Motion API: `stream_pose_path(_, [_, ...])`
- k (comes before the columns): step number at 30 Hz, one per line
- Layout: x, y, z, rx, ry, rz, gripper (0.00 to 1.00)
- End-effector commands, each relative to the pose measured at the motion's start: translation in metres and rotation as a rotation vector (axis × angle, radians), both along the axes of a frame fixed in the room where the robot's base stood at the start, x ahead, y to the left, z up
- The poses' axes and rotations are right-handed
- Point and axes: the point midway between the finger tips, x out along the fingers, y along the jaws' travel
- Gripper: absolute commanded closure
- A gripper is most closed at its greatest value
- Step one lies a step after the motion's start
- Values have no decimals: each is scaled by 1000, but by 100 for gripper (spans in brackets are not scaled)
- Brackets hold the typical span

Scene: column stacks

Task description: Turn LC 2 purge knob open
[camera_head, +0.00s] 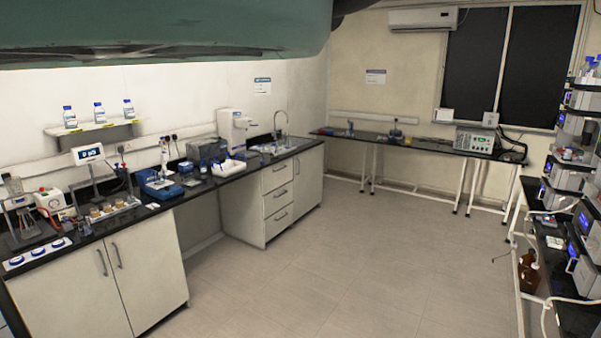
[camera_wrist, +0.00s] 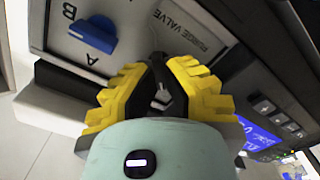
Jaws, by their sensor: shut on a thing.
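A light panel (camera_wrist: 130,13) carries the letters A and B and the words PURGE VALVE. A blue knob (camera_wrist: 92,35) sits on this panel to the left, apart from my fingers. In the head view, instrument stacks (camera_head: 585,180) stand at the right edge; my gripper is not seen there.
A lit blue screen (camera_wrist: 258,135) and a row of buttons lie right of my gripper in the wrist view. The floor (camera_head: 350,260) is clear. A left bench (camera_head: 150,262) holds glassware and devices.

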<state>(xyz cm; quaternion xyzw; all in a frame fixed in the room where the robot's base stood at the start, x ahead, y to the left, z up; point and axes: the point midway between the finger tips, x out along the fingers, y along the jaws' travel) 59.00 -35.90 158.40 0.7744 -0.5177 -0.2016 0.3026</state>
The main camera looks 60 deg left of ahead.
Motion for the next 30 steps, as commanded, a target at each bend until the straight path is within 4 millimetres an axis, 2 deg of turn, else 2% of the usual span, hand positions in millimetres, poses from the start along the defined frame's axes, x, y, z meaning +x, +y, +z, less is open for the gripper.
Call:
stream_pose_path(15, [1,-1,-1,-176,436,-2,100])
stream_pose_path(30, [1,-1,-3,-263,651,-1,100])
